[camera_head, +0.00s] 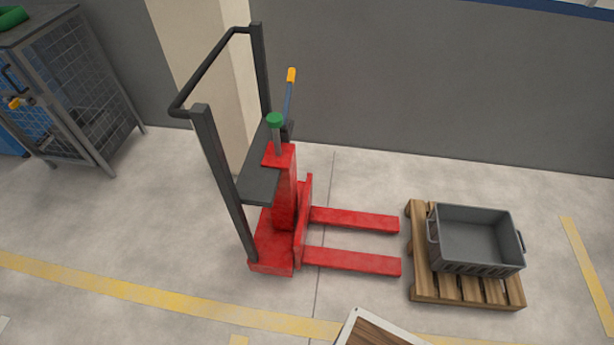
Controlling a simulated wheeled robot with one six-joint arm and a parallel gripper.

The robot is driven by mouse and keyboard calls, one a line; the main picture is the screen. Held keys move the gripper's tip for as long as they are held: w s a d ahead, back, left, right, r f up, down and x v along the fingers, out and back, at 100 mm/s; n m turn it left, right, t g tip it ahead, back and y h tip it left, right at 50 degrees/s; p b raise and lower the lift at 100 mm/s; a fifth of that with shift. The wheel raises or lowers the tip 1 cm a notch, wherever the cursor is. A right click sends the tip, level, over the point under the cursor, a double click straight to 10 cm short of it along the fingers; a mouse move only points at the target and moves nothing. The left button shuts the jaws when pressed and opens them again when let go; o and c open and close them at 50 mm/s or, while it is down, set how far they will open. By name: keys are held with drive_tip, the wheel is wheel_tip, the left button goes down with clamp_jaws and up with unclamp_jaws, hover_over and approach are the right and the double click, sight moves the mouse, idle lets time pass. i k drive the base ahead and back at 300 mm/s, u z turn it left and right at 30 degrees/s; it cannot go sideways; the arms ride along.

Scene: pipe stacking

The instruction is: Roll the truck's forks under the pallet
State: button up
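The red pallet truck (277,220) stands on the floor left of centre, with a dark upright frame and push bar (208,68) at its back. Its two red forks (352,263) lie low and point right. Their tips end a small gap short of the wooden pallet (416,290), so the forks are outside it. A grey crate (478,240) sits on the pallet and looks empty. A green knob (275,119) and a lever with a yellow grip (291,75) stand on the truck. My gripper is not in view.
A wire-mesh cage cabinet (95,85) stands at the upper left. A grey wall (420,80) runs behind. Yellow floor lines (130,293) cross the front. A board with a pale edge (375,332) shows at the bottom. The floor between truck and pallet is clear.

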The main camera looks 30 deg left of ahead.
sight(267, 180)
drive_tip(key=z, duration=1.6)
drive_tip(key=k, duration=1.85)
drive_tip(key=u, duration=2.3)
drive_tip(key=i, duration=0.5)
